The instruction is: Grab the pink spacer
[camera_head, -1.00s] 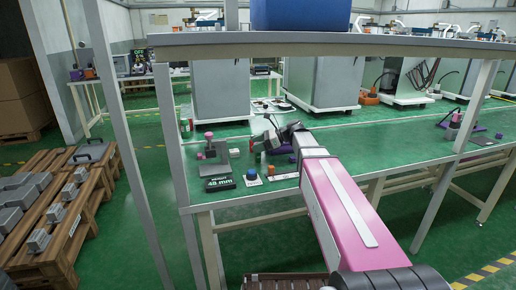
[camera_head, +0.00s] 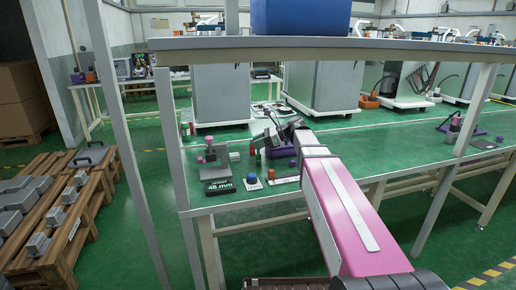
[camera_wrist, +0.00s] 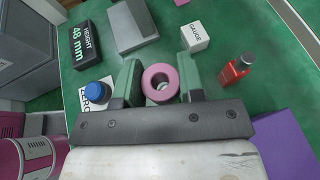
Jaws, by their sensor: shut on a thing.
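The pink spacer (camera_wrist: 160,70) is a ring with an open hole, seen from above in the wrist view. It sits between the two green fingers of my gripper (camera_wrist: 159,84), which are shut on its sides. In the head view my gripper (camera_head: 275,141) is over the green bench, behind my pink forearm. The spacer cannot be made out clearly there.
A black display (camera_wrist: 86,45) reading "HEIGHT 48 mm" stands by a grey gauge stand (camera_wrist: 132,27). A white "GAUGE" cube (camera_wrist: 195,37), a red bottle (camera_wrist: 236,69), a blue button (camera_wrist: 95,92) and a purple block (camera_wrist: 281,138) are close around. A shelf (camera_head: 330,45) runs above the bench.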

